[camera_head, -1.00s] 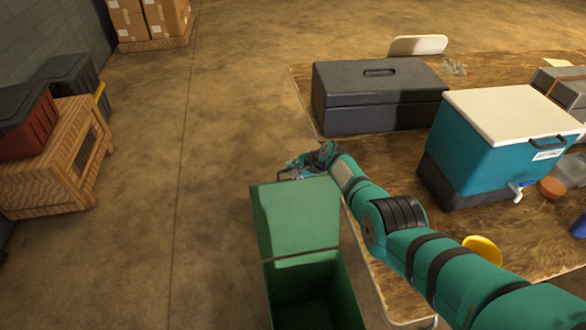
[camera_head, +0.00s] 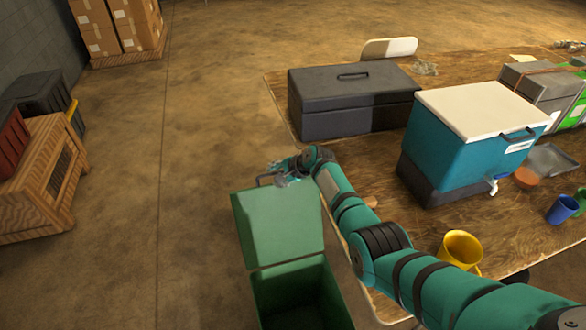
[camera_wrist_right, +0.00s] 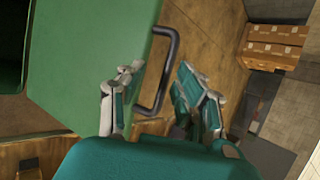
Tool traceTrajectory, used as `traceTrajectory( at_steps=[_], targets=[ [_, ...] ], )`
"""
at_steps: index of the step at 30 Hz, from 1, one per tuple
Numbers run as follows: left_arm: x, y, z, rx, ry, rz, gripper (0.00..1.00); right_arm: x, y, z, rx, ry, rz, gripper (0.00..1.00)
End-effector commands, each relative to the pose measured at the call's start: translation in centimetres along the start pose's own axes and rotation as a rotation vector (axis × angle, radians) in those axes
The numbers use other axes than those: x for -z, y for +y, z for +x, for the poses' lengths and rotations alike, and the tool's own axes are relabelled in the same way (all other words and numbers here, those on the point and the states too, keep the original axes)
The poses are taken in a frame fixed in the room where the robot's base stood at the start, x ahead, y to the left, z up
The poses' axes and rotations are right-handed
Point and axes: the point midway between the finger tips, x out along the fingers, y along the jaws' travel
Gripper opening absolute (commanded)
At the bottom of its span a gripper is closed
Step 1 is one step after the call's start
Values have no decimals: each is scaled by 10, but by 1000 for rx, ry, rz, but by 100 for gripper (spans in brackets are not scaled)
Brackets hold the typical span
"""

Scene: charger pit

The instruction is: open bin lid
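The green bin (camera_head: 292,290) stands on the floor beside the table, its dark inside showing. Its green lid (camera_head: 278,228) is raised and tilted back from the opening; the lid also shows in the right wrist view (camera_wrist_right: 90,60). A dark bar handle (camera_wrist_right: 168,70) sits on the lid's outer edge. My right gripper (camera_head: 283,177) is at that edge. In the right wrist view its fingers (camera_wrist_right: 158,105) are spread apart, with the handle in line with the gap between them. I cannot tell whether they touch it. My left gripper is not in view.
The wooden table (camera_head: 500,230) beside the bin holds a dark toolbox (camera_head: 350,105), a teal cooler (camera_head: 465,150) and a yellow mug (camera_head: 460,248). A wooden crate (camera_head: 35,190) stands at the left. The floor left of the bin is clear.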

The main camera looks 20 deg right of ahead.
Motion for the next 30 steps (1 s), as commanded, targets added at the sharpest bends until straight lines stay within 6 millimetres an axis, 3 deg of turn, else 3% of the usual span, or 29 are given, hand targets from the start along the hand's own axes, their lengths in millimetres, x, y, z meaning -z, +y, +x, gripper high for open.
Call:
traceTrajectory(
  at_steps=[18,30],
  targets=[
    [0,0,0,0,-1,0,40,2,-1,-88,5,3,0,34],
    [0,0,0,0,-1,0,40,1,-1,-99,3,2,1,34]
  ],
)
